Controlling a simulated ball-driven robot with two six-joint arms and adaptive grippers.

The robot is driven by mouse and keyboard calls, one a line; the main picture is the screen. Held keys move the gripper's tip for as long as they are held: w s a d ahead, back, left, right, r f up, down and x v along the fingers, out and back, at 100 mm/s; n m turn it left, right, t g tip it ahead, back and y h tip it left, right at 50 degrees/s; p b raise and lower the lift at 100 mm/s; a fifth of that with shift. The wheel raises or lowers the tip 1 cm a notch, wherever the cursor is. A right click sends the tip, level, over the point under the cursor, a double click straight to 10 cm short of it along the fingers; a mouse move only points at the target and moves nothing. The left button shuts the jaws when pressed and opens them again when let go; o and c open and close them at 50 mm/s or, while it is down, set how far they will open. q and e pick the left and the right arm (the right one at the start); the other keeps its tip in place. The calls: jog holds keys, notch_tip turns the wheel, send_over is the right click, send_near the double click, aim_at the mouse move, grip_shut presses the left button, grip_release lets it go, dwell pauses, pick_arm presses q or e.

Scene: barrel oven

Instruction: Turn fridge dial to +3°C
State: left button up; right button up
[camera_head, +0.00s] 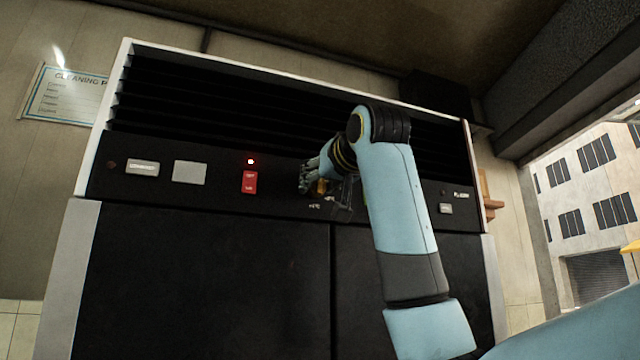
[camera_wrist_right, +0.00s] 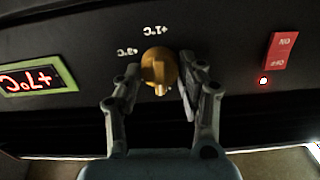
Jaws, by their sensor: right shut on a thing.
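The fridge dial (camera_wrist_right: 158,66) is an orange-yellow knob on the black panel, in the upper middle of the right wrist view. The labels +1°C (camera_wrist_right: 155,30) and +3°C (camera_wrist_right: 127,50) show upside down beside it; other marks are hidden by my fingers. A paler ridge on the knob faces the bottom of that picture. My right gripper (camera_wrist_right: 160,82) is shut on the dial, one finger on each side. In the head view my right gripper (camera_head: 320,184) is at the panel and mostly covers the dial. My left gripper is not in view.
A red ON/OFF switch (camera_head: 249,182) with a lit red lamp (camera_head: 250,161) is left of my gripper in the head view. Black vent slats (camera_head: 230,100) are above, dark doors (camera_head: 200,280) below.

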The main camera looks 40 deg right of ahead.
jog(key=m+b, duration=0.3)
jog(key=m, duration=0.2)
jog(key=shift+d+f+m, duration=0.1)
jog(key=shift+f+m, duration=0.05)
jog(key=shift+m, duration=0.15)
jog(key=m+b, duration=0.3)
jog(key=m, duration=0.2)
jog(key=shift+m, duration=0.3)
jog(key=m+b, duration=0.2)
jog(key=m, duration=0.1)
jog(key=m+b, duration=0.3)
jog(key=shift+d+f, duration=0.1)
jog(key=shift+f, duration=0.1)
jog(key=m+b, duration=0.3)
jog(key=m, duration=0.2)
jog(key=shift+m, duration=0.3)
jog(key=o, duration=1.1)
